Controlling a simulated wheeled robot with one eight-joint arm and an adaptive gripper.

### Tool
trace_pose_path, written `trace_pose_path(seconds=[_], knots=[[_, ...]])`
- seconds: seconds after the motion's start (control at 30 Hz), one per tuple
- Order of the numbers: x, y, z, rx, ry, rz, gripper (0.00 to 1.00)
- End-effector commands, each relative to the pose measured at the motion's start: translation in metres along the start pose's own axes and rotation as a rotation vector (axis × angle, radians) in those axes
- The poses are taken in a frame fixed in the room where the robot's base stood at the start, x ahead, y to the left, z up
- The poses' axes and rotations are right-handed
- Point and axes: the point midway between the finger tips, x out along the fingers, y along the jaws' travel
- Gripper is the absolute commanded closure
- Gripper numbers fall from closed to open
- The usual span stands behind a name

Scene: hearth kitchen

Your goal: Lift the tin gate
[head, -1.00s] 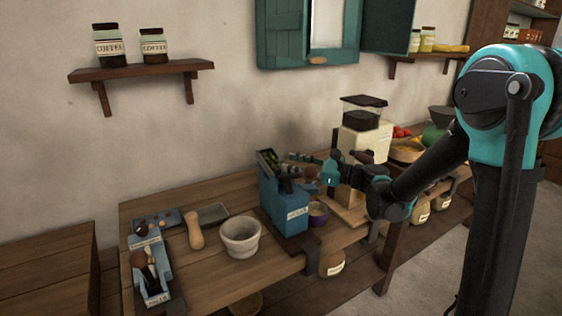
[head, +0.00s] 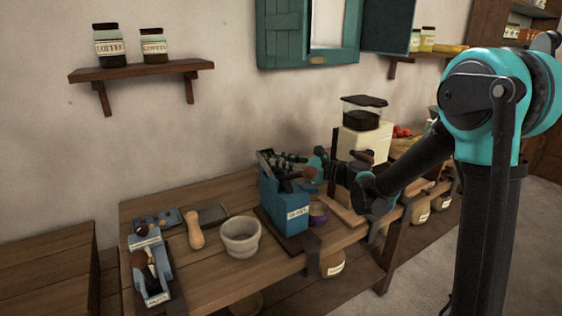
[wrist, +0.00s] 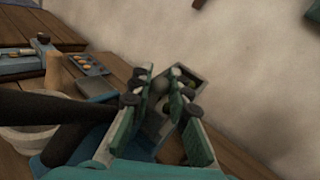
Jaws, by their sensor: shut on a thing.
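The blue tin (head: 285,205) stands upright near the front edge of the wooden bench, with a white label on its front. A dark bar with a brown round knob (head: 310,173) sticks out at its upper right. My gripper (head: 291,158) reaches over the tin's top from the right. In the wrist view my gripper (wrist: 160,98) has its two fingers closed in over the tin's open top (wrist: 190,75), where green pieces show inside. It is shut on a small grey part between the pads, apparently the tin gate; the fingers hide most of it.
A pale mortar (head: 240,237), a wooden pestle (head: 195,230) and a blue tray (head: 152,270) are left of the tin. A purple-rimmed bowl (head: 318,212) sits close at its right. A cream grinder (head: 362,145) stands behind right.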

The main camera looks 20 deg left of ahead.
Motion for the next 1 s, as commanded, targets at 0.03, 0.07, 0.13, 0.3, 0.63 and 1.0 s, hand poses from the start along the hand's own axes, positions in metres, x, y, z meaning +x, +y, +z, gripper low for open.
trace_pose_path(seconds=[0.03, 0.07, 0.13, 0.3, 0.63, 1.0], knots=[[0.0, 0.0, 0.0, 0.0, 0.0, 0.0, 1.0], [0.0, 0.0, 0.0, 0.0, 0.0, 0.0, 1.0], [0.0, 0.0, 0.0, 0.0, 0.0, 0.0, 1.0], [0.0, 0.0, 0.0, 0.0, 0.0, 0.0, 1.0], [0.0, -0.004, 0.021, 0.0, 0.0, 0.0, 1.0], [0.0, -0.004, 0.023, 0.0, 0.0, 0.0, 0.73]])
